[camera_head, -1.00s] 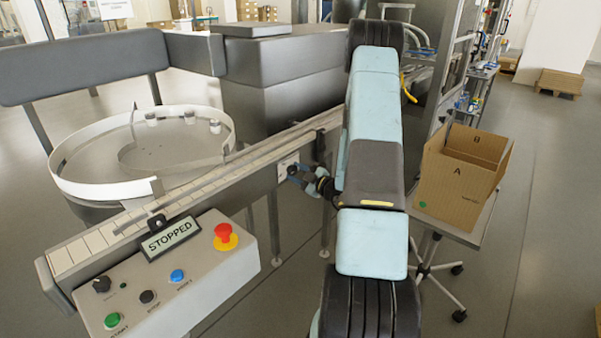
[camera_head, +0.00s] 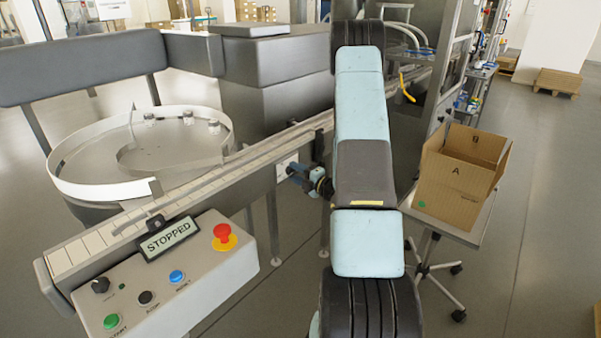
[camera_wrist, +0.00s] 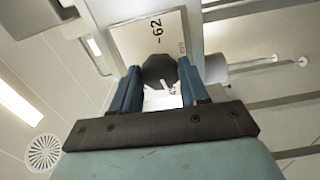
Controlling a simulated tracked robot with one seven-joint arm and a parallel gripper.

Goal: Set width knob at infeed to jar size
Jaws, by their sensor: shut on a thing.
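The width knob (camera_wrist: 161,71) is a dark faceted knob on a white plate (camera_wrist: 125,40) in the wrist view. A mark reading 62 shows on the plate above it, turned sideways. My gripper (camera_wrist: 161,86) has its two blue fingers on either side of the knob and is shut on it. In the head view my gripper (camera_head: 292,170) reaches the pale plate (camera_head: 284,163) on the side of the conveyor rail. The knob itself is hidden there by the fingers. No jar is clearly held or close to the gripper.
A control box (camera_head: 170,275) with several buttons, a red stop button (camera_head: 223,231) and a STOPPED display (camera_head: 170,238) stands at front left. A round turntable (camera_head: 140,150) lies behind the conveyor. A cardboard box (camera_head: 455,185) stands on a wheeled stand at right.

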